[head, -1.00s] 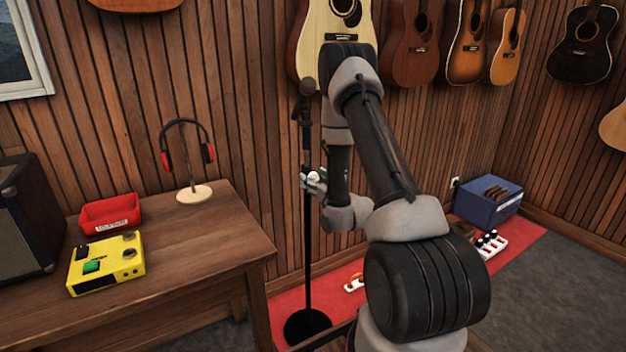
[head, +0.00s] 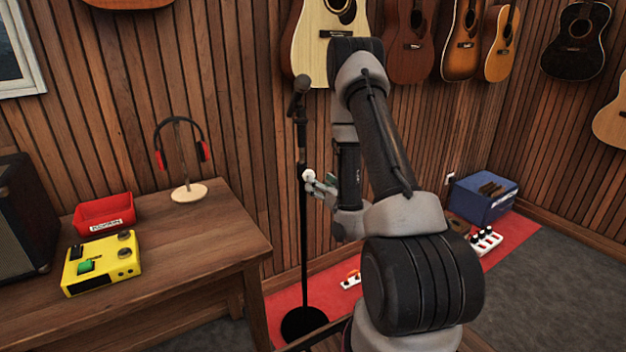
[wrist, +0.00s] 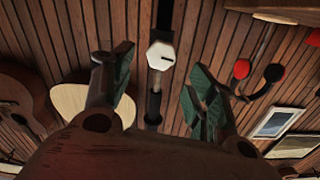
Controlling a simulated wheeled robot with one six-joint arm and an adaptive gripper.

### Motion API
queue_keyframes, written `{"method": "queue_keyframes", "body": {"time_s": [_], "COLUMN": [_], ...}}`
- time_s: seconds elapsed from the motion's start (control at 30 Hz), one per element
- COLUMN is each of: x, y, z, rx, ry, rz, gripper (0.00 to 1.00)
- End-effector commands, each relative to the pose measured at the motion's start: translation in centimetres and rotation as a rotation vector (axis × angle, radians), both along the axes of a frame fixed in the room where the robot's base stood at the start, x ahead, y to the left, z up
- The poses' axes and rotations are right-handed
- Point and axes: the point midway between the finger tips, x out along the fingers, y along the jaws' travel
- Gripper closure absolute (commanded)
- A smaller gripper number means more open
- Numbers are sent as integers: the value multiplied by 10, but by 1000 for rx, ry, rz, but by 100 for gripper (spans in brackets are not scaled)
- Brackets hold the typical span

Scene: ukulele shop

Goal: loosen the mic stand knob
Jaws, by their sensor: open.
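The mic stand (head: 304,228) stands upright on a round black base, with a microphone (head: 301,84) at its top. Its knob (head: 309,175) is a white piece partway up the pole. In the wrist view the knob (wrist: 160,55) is a white hexagonal face with a short dark mark, set on the black pole. My gripper (head: 325,188) is beside the pole, just to the right of the knob in the head view. In the wrist view my gripper (wrist: 160,85) is open, its green-padded fingers spread left and right. The knob shows between and beyond the fingertips, apart from both.
A wooden table (head: 200,250) at left holds a yellow pedal (head: 101,262), a red bin (head: 104,214) and headphones on a stand (head: 188,192). Guitars hang on the wall behind. A blue crate (head: 485,198) and small items lie on the red mat (head: 275,308).

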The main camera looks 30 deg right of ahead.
Motion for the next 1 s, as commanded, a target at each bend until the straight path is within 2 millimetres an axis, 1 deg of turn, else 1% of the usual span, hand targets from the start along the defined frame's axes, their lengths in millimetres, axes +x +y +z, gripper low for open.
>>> {"method": "queue_keyframes", "body": {"time_s": [0.17, 0.3, 0.43, 0.6, 0.83, 0.97, 1.0], "x": [24, 48, 66, 76, 76, 76, 76], "y": [2, 3, 3, 3, 3, 3, 3], "z": [1, 1, 0, 0, 0, 0, 0], "rx": [-3, -3, -4, -2, -3, -3, -3], "ry": [-4, -4, -3, -1, 0, 0, 0], "rz": [2, 2, 3, 1, 1, 1, 1], "gripper": [42, 42, 42, 42, 42, 66, 73]}}
